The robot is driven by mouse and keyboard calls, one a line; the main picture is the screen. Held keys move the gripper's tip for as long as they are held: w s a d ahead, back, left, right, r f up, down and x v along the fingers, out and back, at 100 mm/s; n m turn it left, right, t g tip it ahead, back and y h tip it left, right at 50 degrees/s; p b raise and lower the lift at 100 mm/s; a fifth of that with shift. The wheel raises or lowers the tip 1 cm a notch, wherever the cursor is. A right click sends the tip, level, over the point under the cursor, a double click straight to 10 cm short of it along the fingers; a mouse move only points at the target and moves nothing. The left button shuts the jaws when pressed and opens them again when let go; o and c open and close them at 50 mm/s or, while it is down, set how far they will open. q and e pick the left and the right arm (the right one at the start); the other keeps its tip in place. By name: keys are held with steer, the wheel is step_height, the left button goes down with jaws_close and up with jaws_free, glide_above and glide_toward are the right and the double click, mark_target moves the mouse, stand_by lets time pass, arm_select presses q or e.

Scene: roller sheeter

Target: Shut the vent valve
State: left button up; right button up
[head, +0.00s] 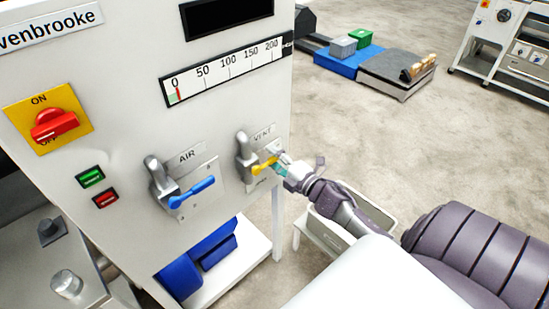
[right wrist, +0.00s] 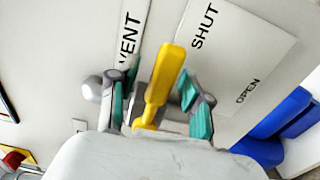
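The vent valve has a yellow lever (head: 264,166) beside a grey pipe elbow (head: 246,158), under the VENT label on the white panel. The lever slants up to the right in the head view. My right gripper (head: 281,168) is at the lever's free end. In the right wrist view the yellow lever (right wrist: 163,78) stands between the two spread fingers of my right gripper (right wrist: 156,92), with gaps seen on both sides. A plate (right wrist: 225,55) marked SHUT and OPEN lies beside it. My left gripper is not in view.
An air valve with a blue lever (head: 192,193) is left of the vent valve. A gauge (head: 226,72) above has its red pointer near 0. A red rotary switch (head: 55,125) is at left. A grey bin (head: 375,205) stands behind my right arm.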

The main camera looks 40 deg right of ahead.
steer(key=s+d, duration=0.1)
steer(key=s, duration=1.1)
stand_by(0.4)
